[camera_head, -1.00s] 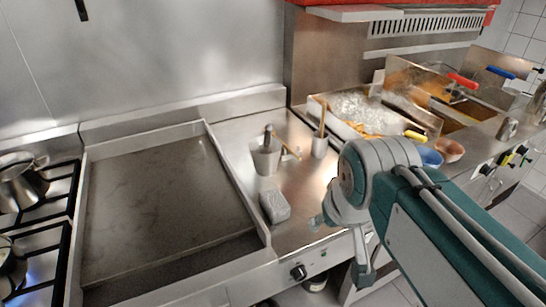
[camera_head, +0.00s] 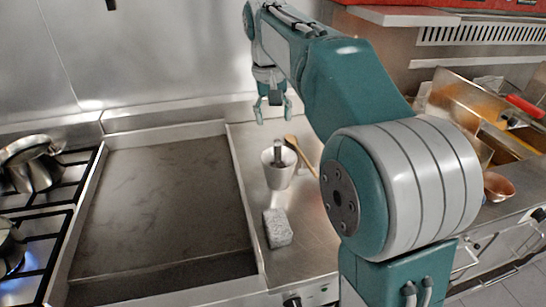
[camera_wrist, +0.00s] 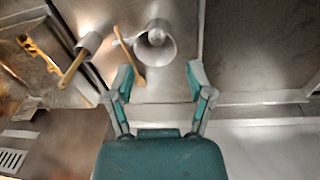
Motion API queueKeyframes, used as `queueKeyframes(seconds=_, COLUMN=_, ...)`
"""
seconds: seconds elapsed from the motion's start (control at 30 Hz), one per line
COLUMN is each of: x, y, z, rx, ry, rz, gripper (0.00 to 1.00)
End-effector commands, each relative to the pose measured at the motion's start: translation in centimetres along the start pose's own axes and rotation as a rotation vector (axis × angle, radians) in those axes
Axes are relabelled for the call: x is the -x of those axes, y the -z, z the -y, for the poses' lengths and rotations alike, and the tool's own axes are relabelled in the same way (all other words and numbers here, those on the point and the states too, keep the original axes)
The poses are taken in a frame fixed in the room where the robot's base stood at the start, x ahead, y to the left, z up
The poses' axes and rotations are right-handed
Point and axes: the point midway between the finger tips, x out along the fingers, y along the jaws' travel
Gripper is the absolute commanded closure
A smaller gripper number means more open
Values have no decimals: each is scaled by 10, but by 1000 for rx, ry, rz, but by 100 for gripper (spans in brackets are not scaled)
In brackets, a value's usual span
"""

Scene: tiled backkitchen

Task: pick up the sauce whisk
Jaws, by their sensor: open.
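My gripper (camera_head: 273,106) is open and empty, pointing down above the back of the steel counter, behind a pale cup (camera_head: 277,174). A dark-handled utensil (camera_head: 278,152) stands in the cup; its head is hidden, so I cannot tell whether it is the sauce whisk. A wooden utensil (camera_head: 300,156) lies beside the cup. In the wrist view my gripper (camera_wrist: 161,76) has its fingers wide apart. The cup (camera_wrist: 163,53) shows beyond the fingertips, and the wooden utensil (camera_wrist: 127,52) lies near the left fingertip. A second wooden-handled utensil (camera_wrist: 72,68) leans from a small container (camera_wrist: 90,42).
A grey block (camera_head: 277,229) sits on the counter in front of the cup. A flat griddle (camera_head: 160,205) with raised edges lies left, and a stove with pots (camera_head: 38,172) and a lit burner further left. Fryers (camera_head: 500,135) stand right. A steel wall rises close behind.

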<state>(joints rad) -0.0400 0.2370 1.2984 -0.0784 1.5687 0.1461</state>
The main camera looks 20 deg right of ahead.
Motion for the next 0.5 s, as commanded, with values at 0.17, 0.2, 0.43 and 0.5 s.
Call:
queueKeyframes(seconds=0.17, x=-7, y=22, z=0, rx=-14, ry=-12, rz=40, gripper=32)
queueKeyframes(seconds=0.2, x=-7, y=24, z=1, rx=-16, ry=-14, rz=45, gripper=32)
queueKeyframes(seconds=0.43, x=-27, y=25, z=5, rx=-17, ry=-19, rz=54, gripper=32)
queueKeyframes(seconds=0.5, x=-39, y=24, z=5, rx=-17, ry=-19, rz=54, gripper=32)
